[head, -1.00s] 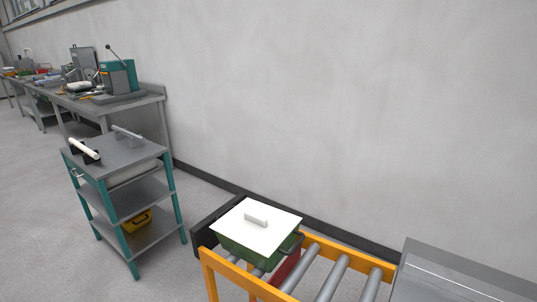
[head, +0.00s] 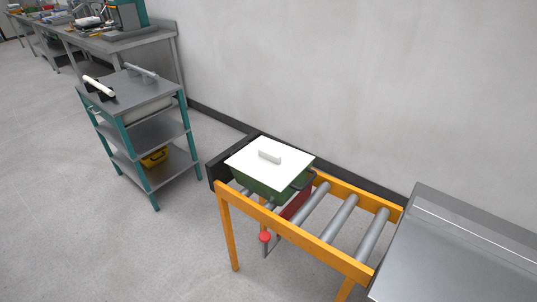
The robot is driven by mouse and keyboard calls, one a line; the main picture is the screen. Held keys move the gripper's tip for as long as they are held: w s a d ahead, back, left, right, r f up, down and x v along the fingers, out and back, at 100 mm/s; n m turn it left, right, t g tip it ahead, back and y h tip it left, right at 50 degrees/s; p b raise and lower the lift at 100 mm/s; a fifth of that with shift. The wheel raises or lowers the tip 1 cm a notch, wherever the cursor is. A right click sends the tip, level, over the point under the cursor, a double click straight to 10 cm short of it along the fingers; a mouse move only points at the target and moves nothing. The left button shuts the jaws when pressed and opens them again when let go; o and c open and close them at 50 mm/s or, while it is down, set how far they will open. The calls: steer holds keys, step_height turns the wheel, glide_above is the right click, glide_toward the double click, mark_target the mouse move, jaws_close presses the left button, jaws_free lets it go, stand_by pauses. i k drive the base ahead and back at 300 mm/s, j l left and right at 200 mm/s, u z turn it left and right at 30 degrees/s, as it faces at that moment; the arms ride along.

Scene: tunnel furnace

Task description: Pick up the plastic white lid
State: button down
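The white lid (head: 290,158) is a flat square plate with a small block handle (head: 269,156) on top. It lies on a green bin (head: 262,186) with a dark handle at its right side. The bin stands at the left end of an orange roller conveyor (head: 325,240). My gripper does not show in the head view.
A dark end stop (head: 217,172) borders the conveyor's left end. A red item (head: 297,203) is beside the bin. A grey metal surface (head: 460,250) is at the right. A teal-legged cart (head: 148,128) stands left, with open floor in front. A wall runs behind.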

mark_target(273, 163)
steer(key=i+j, duration=0.2)
steer(key=j, duration=0.25)
steer(key=i+j, duration=0.25)
steer(key=j, duration=0.2)
steer(key=i+j+z, duration=0.1)
steer(key=j, duration=0.35)
steer(key=i+j, duration=0.3)
steer(key=j, duration=0.15)
steer(key=i+j, duration=0.2)
steer(key=j, duration=0.25)
steer(key=i+j, duration=0.2)
steer(key=j, duration=0.25)
steer(key=i+j+z, duration=0.1)
steer(key=j, duration=0.4)
steer(key=i+j, duration=0.3)
steer(key=j, duration=0.15)
